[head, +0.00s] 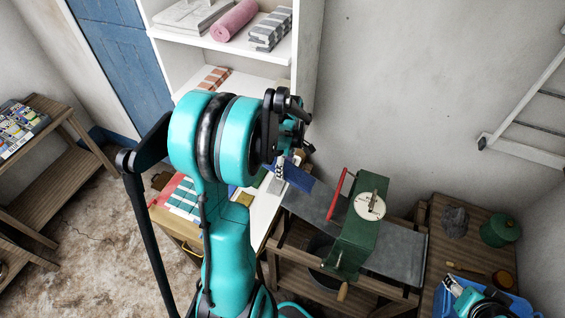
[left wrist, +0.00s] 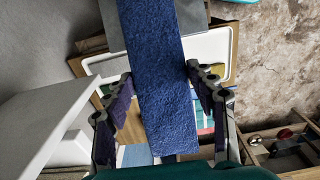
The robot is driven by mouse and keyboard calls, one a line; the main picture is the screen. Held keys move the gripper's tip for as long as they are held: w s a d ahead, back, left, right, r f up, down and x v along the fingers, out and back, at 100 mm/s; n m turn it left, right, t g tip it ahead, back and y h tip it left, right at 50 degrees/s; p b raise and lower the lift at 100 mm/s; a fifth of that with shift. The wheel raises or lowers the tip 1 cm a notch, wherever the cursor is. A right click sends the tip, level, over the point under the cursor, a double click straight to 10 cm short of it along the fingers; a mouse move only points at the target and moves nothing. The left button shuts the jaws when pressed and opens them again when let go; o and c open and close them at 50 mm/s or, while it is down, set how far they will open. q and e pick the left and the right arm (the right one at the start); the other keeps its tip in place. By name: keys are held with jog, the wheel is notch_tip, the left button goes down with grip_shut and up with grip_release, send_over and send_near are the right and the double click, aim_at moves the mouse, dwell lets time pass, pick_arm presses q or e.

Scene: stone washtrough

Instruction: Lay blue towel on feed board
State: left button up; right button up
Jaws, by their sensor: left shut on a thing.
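My left gripper (head: 284,163) is shut on the blue towel (head: 298,176), a flat dark blue strip. In the left wrist view the towel (left wrist: 160,60) runs lengthwise between the two fingers, its near end hanging toward the camera. The feed board (head: 309,201) is the grey sheet on the left side of the green wringer (head: 361,228). The towel is over or near the board's left end; I cannot tell whether they touch. My right gripper (head: 453,286) seems to be at the lower right, over a blue bin, its jaws unclear.
The wringer has a red lever (head: 338,194) rising beside the towel. A second grey board (head: 400,254) lies on its right. A white-topped table (head: 264,212) with folded cloths stands left. A shelf with towels (head: 234,20) is behind. A wooden table (head: 470,245) holds a green pot (head: 500,230).

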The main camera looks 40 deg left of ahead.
aim_at(310, 186)
pick_arm(q)
jog(key=f+b, duration=0.1)
jog(key=d+f+b, duration=0.1)
jog(key=f, duration=0.1)
jog(key=d+f+b, duration=0.1)
jog(key=f, duration=0.1)
jog(key=shift+w+d+f, duration=0.1)
jog(key=shift+w+d, duration=0.1)
jog(key=shift+w, duration=0.15)
jog(key=d+f+b, duration=0.1)
jog(key=w+d+f+b, duration=0.1)
jog(key=d+b, duration=0.1)
jog(key=d, duration=0.1)
jog(key=shift+w+d+f, duration=0.1)
jog(key=shift+w+f, duration=0.05)
jog(key=shift+f, duration=0.25)
jog(key=shift+w+d+f+b, duration=0.2)
jog(key=shift+d+f+b, duration=0.1)
jog(key=shift+d, duration=0.25)
jog(key=shift+w+d+f+b, duration=0.15)
jog(key=shift+d+f+b, duration=0.15)
jog(key=shift+d, duration=0.2)
jog(key=o, duration=1.4)
jog(key=shift+o, duration=0.2)
jog(key=shift+r, duration=0.1)
notch_tip(310, 186, up, 12)
jog(key=shift+d+f, duration=0.1)
jog(key=shift+d, duration=0.05)
